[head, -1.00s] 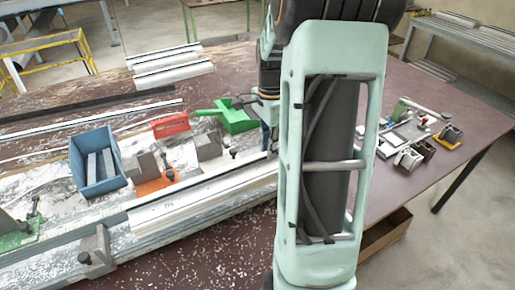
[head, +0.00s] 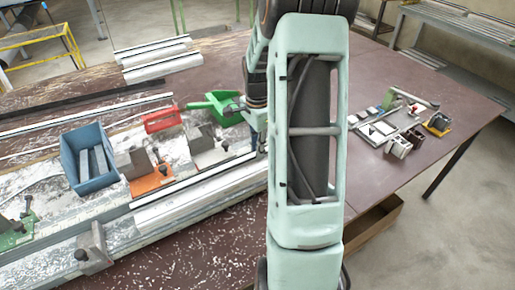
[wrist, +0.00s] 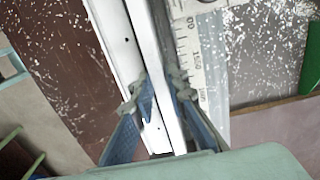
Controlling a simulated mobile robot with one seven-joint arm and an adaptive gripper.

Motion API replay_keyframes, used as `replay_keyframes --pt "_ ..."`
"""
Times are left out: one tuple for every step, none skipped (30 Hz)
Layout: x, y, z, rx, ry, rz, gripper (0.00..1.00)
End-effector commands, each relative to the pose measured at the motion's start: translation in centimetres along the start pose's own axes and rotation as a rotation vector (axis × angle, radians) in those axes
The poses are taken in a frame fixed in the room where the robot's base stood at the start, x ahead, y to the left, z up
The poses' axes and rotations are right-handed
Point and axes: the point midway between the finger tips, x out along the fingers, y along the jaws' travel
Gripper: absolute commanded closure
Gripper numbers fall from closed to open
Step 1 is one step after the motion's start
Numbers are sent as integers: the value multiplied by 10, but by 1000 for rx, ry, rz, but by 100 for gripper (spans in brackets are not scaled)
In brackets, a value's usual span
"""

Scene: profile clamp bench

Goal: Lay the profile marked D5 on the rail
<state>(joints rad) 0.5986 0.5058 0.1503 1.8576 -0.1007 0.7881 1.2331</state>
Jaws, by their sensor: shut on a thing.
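A long white profile (head: 195,199) runs along the front of the bench beside the grey metal rail (head: 40,257). I cannot read a mark on it. My gripper (wrist: 157,95) is shut on this profile (wrist: 147,40) in the wrist view, one blue finger on each side. In the head view, my arm hides most of the gripper near the profile's right end. I cannot tell whether the profile touches the rail or is just above it. A ruled scale (wrist: 188,50) lies right beside the profile in the wrist view.
A blue bin (head: 68,160), an orange clamp (head: 152,183), a grey clamp block (head: 93,250), a red box (head: 162,119) and a green scoop (head: 222,107) stand around the rail. More white profiles (head: 160,67) lie at the back.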

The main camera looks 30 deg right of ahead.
Motion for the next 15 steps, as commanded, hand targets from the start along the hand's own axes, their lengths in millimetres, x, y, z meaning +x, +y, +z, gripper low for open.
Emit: replay_keyframes --pt "0 0 0 0 0 -1 100" --pt "1 0 0 0 0 -1 100" --pt "1 0 0 0 0 0 83" --pt "1 0 0 0 0 0 80" --pt "1 0 0 0 0 0 76" --pt "1 0 0 0 0 0 72" --pt "1 0 0 0 0 0 69" --pt "1 0 0 0 0 0 69" --pt "1 0 0 0 0 0 69" --pt "1 0 0 0 0 0 69" --pt "1 0 0 0 0 0 69" --pt "1 0 0 0 0 0 69" --pt "1 0 0 0 0 0 69" --pt "1 0 0 0 0 0 69" --pt "1 0 0 0 0 0 69"
